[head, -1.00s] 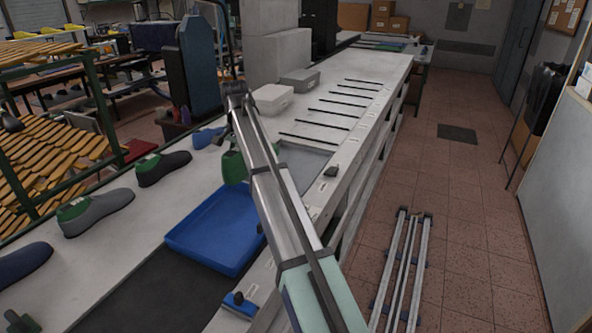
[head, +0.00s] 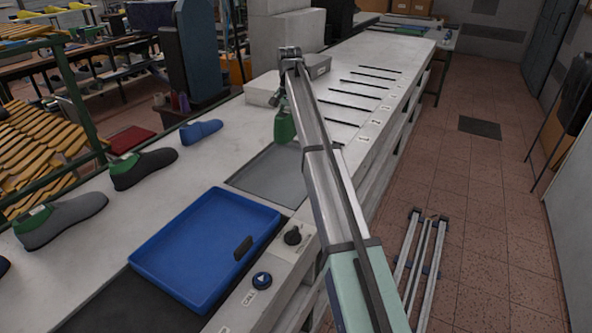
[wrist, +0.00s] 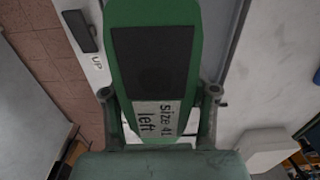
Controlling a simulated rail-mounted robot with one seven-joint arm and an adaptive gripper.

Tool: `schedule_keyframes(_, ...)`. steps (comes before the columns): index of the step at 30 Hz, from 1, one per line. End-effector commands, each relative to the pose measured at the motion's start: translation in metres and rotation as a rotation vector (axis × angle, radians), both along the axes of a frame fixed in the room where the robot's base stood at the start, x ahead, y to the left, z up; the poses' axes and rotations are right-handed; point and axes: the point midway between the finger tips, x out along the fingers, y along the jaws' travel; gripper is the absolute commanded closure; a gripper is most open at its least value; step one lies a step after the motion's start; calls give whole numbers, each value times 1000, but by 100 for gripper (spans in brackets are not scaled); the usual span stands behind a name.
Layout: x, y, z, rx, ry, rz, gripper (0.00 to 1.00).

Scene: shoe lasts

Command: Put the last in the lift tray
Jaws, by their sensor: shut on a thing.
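The green last (wrist: 150,20) fills the middle of the wrist view, with a dark panel and a white label reading "size 41 left". My gripper (wrist: 158,92) is shut on it, one finger at each side. In the head view the last (head: 284,127) shows small beyond the far end of a grey sunken plate (head: 270,178); whether it touches the bench I cannot tell. An empty blue tray (head: 190,245) lies nearer on the bench. Neither plate nor tray shows a lift label, so I cannot tell which is the lift tray.
A black knob (head: 292,235) and a blue call button (head: 262,280) sit right of the tray. Grey, black and blue shoes (head: 145,168) line the left side. A pale box (head: 262,88) stands behind the last. Dark slots (head: 357,97) mark the far bench.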

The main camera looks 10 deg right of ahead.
Motion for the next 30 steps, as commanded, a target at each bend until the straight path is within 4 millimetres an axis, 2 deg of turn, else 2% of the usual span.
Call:
schedule_keyframes(5,-3,0,-26,0,1,11,100)
schedule_keyframes(19,-2,0,-128,0,1,9,100)
schedule_keyframes(24,-1,0,-148,0,0,9,100)
schedule_keyframes(30,-1,0,-157,0,0,9,100)
